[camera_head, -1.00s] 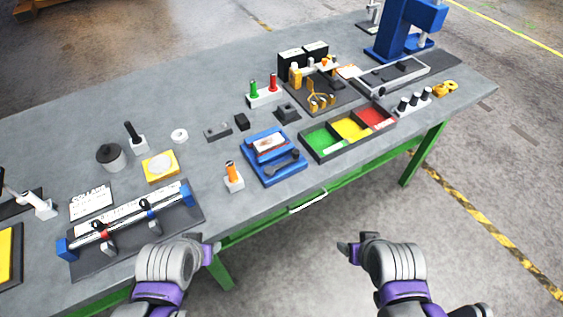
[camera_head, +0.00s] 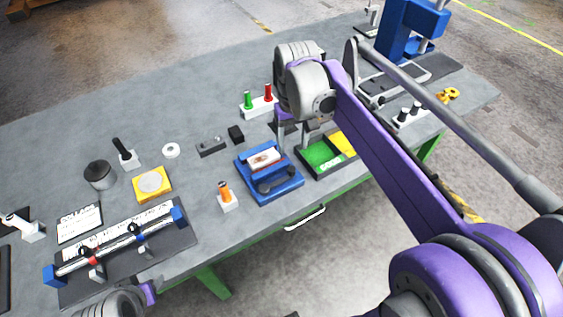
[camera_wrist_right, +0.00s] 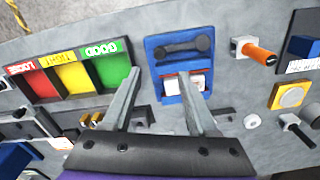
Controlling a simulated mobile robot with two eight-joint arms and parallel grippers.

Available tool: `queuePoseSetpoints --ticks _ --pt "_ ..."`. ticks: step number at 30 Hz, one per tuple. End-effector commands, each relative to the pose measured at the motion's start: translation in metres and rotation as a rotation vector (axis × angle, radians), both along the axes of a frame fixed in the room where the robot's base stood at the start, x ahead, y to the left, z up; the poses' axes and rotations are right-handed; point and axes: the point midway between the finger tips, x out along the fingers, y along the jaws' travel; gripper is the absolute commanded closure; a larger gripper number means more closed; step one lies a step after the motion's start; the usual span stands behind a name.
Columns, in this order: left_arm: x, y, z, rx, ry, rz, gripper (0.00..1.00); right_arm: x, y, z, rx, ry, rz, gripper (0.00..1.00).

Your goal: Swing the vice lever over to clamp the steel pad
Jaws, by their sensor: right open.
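No part is labelled as a vice, and I cannot tell for sure which it is. A blue fixture (camera_head: 268,172) holds a dark bar with round ends and a pale block; it also shows in the wrist view (camera_wrist_right: 158,50). Beside it an orange handle (camera_head: 223,187) stands on a white block, also in the wrist view (camera_wrist_right: 261,54). A round grey disc (camera_head: 152,182) sits on a yellow plate. My right gripper (camera_head: 294,128) is open and empty above the table behind the blue fixture; its fingers (camera_wrist_right: 159,76) also show in the wrist view. My left gripper (camera_head: 149,292) is partly cut off below.
A tray with green (camera_head: 321,155) and yellow bins is partly hidden by my right arm; its red bin shows in the wrist view (camera_wrist_right: 36,82). Green and red pegs stand behind. A black-handled block (camera_head: 127,157), dark pot (camera_head: 100,175) and rod fixture (camera_head: 180,243) occupy the left.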

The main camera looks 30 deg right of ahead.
Motion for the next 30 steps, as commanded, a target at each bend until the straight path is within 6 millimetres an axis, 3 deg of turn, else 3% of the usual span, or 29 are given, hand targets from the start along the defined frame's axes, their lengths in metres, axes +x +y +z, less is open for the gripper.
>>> queuePoseSetpoints --ticks 9,15,27,30 --pt "-0.003 0.0 -0.006 0.0 0.005 0.0 0.5 0.0 0.0 -0.061 0.0 -0.002 0.001 0.41" --pt "-0.003 0.0 -0.008 0.0 0.006 0.0 0.5 0.0 0.0 -0.088 0.0 -0.002 0.001 0.41" --pt "-0.003 0.0 -0.008 0.0 0.007 0.0 0.5 0.0 0.0 -0.097 -0.001 -0.003 0.001 0.41" --pt "-0.003 0.0 -0.008 0.0 0.007 0.0 0.5 0.0 0.0 -0.097 -0.001 -0.003 0.001 0.55"
